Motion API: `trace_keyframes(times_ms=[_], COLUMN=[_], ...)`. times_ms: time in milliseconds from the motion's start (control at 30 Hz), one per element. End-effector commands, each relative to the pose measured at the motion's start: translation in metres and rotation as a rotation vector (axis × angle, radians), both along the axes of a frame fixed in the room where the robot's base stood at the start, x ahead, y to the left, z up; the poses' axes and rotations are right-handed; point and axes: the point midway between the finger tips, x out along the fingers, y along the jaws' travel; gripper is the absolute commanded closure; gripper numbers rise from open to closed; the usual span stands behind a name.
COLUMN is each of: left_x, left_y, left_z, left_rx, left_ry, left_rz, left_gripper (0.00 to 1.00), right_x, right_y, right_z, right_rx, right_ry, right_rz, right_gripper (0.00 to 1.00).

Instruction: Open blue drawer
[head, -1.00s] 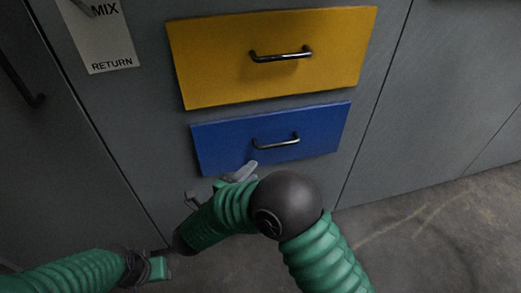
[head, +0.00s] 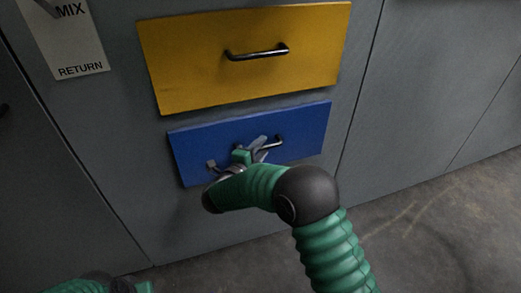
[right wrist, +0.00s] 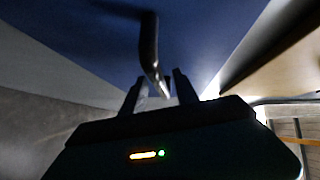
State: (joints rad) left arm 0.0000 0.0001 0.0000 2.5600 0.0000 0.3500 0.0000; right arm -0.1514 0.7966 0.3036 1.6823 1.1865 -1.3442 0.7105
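The blue drawer (head: 305,123) sits in the grey cabinet front below a yellow drawer and looks closed. Its dark bar handle (head: 279,140) is partly hidden behind my right gripper (head: 259,148). In the right wrist view the handle (right wrist: 149,45) runs down toward the space between the two fingers of the right gripper (right wrist: 159,88). Those fingers stand apart, and whether they touch the handle cannot be told. My left gripper (head: 138,287) shows only in part at the bottom left edge, and its fingers are not clear.
The yellow drawer (head: 200,65) with its own dark handle (head: 257,52) is just above and closed. A white sign (head: 75,45) reading MIX and RETURN is at the upper left. Bare concrete floor (head: 420,235) lies at the lower right.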

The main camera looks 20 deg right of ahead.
Motion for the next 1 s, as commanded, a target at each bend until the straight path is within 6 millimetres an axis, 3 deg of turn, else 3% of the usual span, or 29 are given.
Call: trace_keyframes(times_ms=[67,333,1000], left_x=[0.0001,0.0,0.0], left_y=[0.0,0.0,0.0], left_z=[0.0002,0.0001,-0.0001], left_rx=[0.0,0.0,0.0], left_ry=[0.0,0.0,0.0], left_rz=[0.0,0.0,0.0], left_gripper=[0.64,0.64,0.64], right_x=[-0.0002,-0.0004,-0.0007], right_y=[0.0001,0.0004,0.0008], right_z=[-0.0001,-0.0005,-0.0025], right_rx=[0.0,0.001,0.001], right_ry=[0.0,0.001,0.004], right_rz=[0.0,0.0,0.001], right_gripper=[0.67,1.0,1.0])
